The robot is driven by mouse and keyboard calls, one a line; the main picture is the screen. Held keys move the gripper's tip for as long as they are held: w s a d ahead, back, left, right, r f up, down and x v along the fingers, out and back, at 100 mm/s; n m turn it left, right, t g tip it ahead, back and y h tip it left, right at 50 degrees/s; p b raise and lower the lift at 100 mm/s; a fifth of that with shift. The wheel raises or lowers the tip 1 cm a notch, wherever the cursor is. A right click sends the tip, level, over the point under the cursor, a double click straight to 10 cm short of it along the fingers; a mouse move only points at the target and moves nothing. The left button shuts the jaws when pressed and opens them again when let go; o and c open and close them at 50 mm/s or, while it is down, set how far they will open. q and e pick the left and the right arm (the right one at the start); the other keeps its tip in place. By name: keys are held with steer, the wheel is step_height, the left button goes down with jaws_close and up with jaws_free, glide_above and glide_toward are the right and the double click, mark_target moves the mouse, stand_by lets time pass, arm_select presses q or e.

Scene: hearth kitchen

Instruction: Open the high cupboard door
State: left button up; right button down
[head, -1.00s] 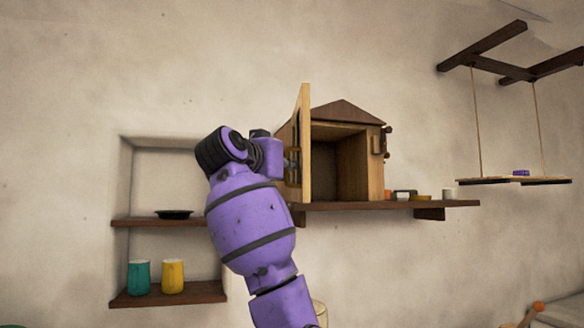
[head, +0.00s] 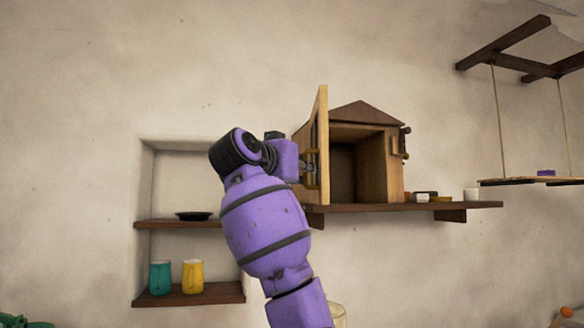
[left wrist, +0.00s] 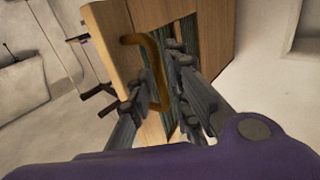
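The high cupboard (head: 378,170) is a small wooden house-shaped box on a wall shelf. Its door (head: 322,150) stands wide open, swung out on the left side and seen nearly edge-on, so the dark inside shows. My left gripper (head: 308,170) is at the door's outer face by the handle, partly hidden behind my wrist. In the left wrist view the brown curved handle (left wrist: 155,65) on the door (left wrist: 110,50) lies between my left fingers (left wrist: 160,95), which stand apart with gaps beside it. My right gripper is not in view.
A wall niche at left holds a dark dish (head: 194,215), a teal cup (head: 160,277) and a yellow cup (head: 193,276). A hanging shelf (head: 530,181) is at right.

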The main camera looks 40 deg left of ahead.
arm_select(q)
steer(key=s+d, duration=0.1)
steer(key=s, duration=1)
